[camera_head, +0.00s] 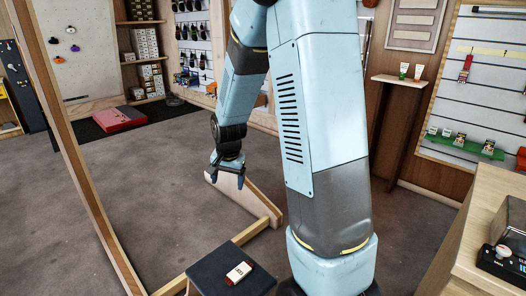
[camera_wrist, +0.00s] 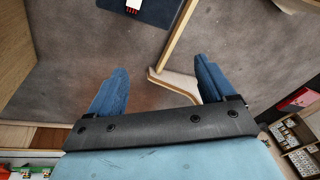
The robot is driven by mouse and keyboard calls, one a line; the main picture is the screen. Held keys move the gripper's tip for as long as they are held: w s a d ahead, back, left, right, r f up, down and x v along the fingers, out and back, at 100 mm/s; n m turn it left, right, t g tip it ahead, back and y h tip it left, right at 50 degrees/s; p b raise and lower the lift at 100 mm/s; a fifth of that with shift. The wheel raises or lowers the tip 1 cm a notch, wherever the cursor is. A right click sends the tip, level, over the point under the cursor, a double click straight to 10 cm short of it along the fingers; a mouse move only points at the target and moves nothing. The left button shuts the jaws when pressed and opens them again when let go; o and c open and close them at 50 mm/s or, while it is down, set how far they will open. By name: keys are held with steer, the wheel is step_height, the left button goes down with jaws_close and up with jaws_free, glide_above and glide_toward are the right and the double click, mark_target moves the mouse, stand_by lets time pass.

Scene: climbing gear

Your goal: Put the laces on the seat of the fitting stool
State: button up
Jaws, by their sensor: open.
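A small white packet with red ends and dark print, which looks like the laces (camera_head: 239,272), lies flat on the dark square seat of what looks like the fitting stool (camera_head: 212,273) at the bottom of the head view. In the wrist view the packet (camera_wrist: 133,6) and the dark seat (camera_wrist: 160,13) show at the top edge, partly cut off. My gripper (camera_head: 228,184) is open and empty, pointing down above the floor, well away from the packet. Its two blue fingers stand wide apart in the wrist view (camera_wrist: 161,66), with only floor and wood between them.
A tall wooden frame (camera_head: 82,165) stands at the left, with a wooden bar (camera_head: 215,252) and an upright board (camera_head: 244,198) low on the floor near the stool. A wooden counter (camera_head: 462,245) is at the right. A red box (camera_head: 120,118) lies far back.

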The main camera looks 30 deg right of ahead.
steer(key=s+r+n+t, duration=0.2)
steer(key=s+r+n, duration=0.2)
steer(key=s+r, duration=0.9)
steer(key=s+r+n+t, duration=0.1)
steer(key=s+r+n, duration=0.2)
steer(key=s+r, duration=0.6)
steer(key=s, duration=0.3)
steer(key=shift+s+a+r+n, duration=0.15)
steer(key=shift+s+n, duration=0.05)
steer(key=shift+n, duration=0.2)
